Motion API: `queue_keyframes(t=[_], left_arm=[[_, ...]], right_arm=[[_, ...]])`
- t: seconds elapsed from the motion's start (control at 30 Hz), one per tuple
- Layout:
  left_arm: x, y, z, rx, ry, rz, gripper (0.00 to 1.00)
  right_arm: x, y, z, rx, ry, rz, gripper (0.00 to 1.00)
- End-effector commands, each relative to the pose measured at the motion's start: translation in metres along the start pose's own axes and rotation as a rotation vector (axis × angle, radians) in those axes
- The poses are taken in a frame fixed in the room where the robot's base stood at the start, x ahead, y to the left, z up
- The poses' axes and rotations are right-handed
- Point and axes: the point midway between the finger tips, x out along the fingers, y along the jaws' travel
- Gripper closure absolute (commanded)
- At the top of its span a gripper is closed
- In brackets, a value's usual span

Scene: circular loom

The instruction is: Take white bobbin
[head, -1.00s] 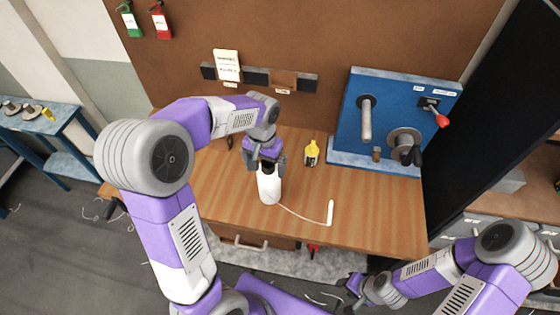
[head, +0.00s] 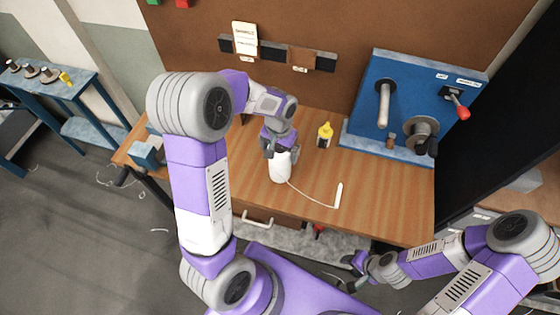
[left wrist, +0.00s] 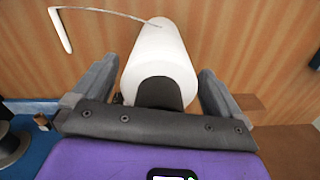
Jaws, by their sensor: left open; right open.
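The white bobbin (head: 281,168) stands upright on the wooden table, with a dark top that shows in the left wrist view, where its white body (left wrist: 161,55) lies between my fingers. A thin white thread runs from it to a small white stick (head: 339,195) on the table. My left gripper (head: 281,150) is open above the bobbin, its fingers on either side of the bobbin's top; it also shows in the left wrist view (left wrist: 158,85). My right gripper (head: 352,270) is open and empty, low in front of the table.
A yellow-capped bottle (head: 324,135) stands behind and right of the bobbin. A blue machine (head: 410,100) with a peg, a spool and a red-knobbed lever stands at the table's right back. The table's (head: 385,205) front right is clear.

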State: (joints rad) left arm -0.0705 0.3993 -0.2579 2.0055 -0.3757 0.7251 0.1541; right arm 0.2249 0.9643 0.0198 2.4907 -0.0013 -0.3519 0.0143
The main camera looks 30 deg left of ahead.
Motion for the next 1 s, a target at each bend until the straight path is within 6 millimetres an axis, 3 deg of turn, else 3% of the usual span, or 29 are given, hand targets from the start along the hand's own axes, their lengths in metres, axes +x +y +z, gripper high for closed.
queue_keyframes(t=[0.07, 0.6, 0.87, 1.0], left_arm=[[0.0, 0.0, 0.0, 0.0, 0.0, 0.0, 0.06], [-0.001, 0.0, 0.0, 0.0, 0.0, 0.0, 0.89], [-0.004, 0.0, -0.001, 0.0, 0.003, 0.0, 0.9], [-0.02, 0.0, -0.002, 0.0, 0.007, 0.001, 0.9]], right_arm=[[0.0, 0.0, 0.0, 0.0, 0.0, 0.0, 0.57], [0.0, 0.0, 0.0, 0.0, 0.0, 0.0, 0.57], [0.0, 0.0, 0.0, 0.0, 0.0, 0.0, 0.57], [0.0, 0.0, 0.0, 0.0, 0.0, 0.0, 0.57]])
